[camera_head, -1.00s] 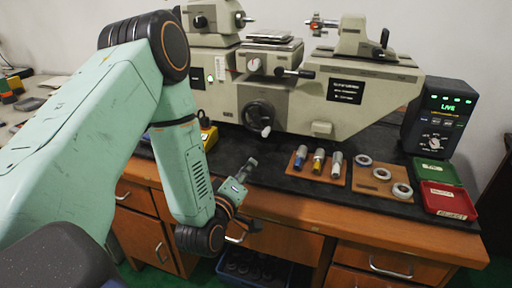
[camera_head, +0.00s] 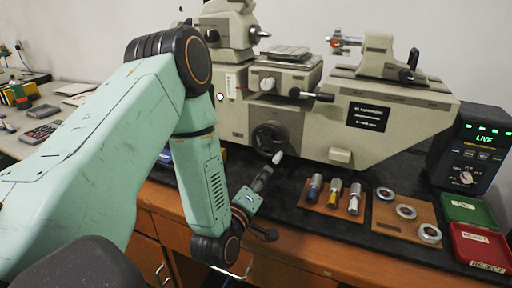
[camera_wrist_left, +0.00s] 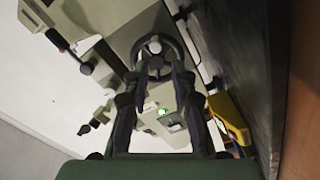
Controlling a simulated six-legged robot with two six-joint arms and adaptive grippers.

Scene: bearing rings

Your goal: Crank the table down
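The measuring machine has a dark handwheel (camera_head: 268,138) on its front, with a pale crank knob (camera_head: 277,158) at its lower edge. The small table (camera_head: 285,75) sits above it on the machine. My left gripper (camera_head: 264,178) is just below the knob in the head view, apart from it as far as I can tell. My right gripper is not in view.
A wooden block with several plugs (camera_head: 333,196) and a board of rings (camera_head: 407,211) lie right of my gripper. A green tray (camera_head: 468,211), red tray (camera_head: 482,247) and display box (camera_head: 473,150) stand farther right.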

